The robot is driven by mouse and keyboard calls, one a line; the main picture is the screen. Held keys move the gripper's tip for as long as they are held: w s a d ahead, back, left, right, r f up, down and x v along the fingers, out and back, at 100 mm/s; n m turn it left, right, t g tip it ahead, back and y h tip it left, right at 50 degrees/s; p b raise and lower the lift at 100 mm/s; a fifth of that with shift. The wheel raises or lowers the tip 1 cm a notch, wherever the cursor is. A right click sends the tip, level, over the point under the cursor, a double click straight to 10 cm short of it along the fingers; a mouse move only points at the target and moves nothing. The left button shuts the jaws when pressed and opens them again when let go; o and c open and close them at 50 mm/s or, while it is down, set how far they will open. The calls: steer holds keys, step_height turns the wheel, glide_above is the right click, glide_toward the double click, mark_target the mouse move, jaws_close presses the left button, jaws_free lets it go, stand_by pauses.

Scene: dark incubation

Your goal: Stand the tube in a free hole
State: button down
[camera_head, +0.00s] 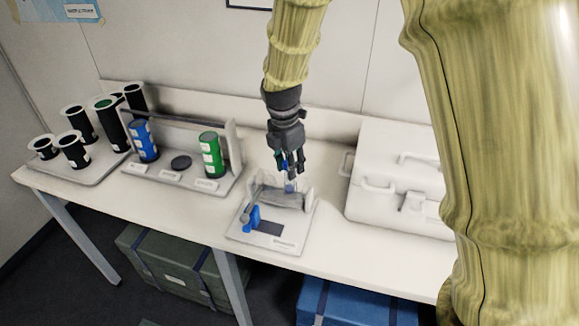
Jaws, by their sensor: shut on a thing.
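My gripper (290,168) points down over the small bench device and is shut on a small pale tube (290,186). The tube is small and partly hidden by the fingers; a bluish tint shows in it. Its lower end is at the grey cross part of the device (270,238), and I cannot tell whether it is in a hole or only in front of or above it. The device has a light base plate, a dark rectangle, and a blue part (252,218) at its left. Its holes cannot be made out at this size.
Left of the device, a stand holds a blue canister (144,140) and a green canister (211,154) with a black disc (181,162) between. A tray (93,172) with several black cups is farther left. A white case (395,185) stands to the right.

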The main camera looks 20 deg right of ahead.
steer(key=shift+s+f, duration=0.3)
steer(key=shift+s, duration=0.05)
steer(key=shift+f, duration=0.2)
steer(key=shift+w+f, duration=0.3)
steer(key=shift+s, duration=0.25)
steer(key=c, duration=1.1)
jaws_free()
steer(key=shift+w+f, duration=0.1)
steer(key=shift+w, duration=0.05)
steer(key=r, duration=0.4)
steer(key=r+b, duration=0.1)
steer(key=r, duration=0.3)
steer(key=a+r+b, duration=0.1)
steer(key=r, duration=0.3)
steer(key=shift+s+a+r, duration=0.1)
steer(key=shift+s+r, duration=0.15)
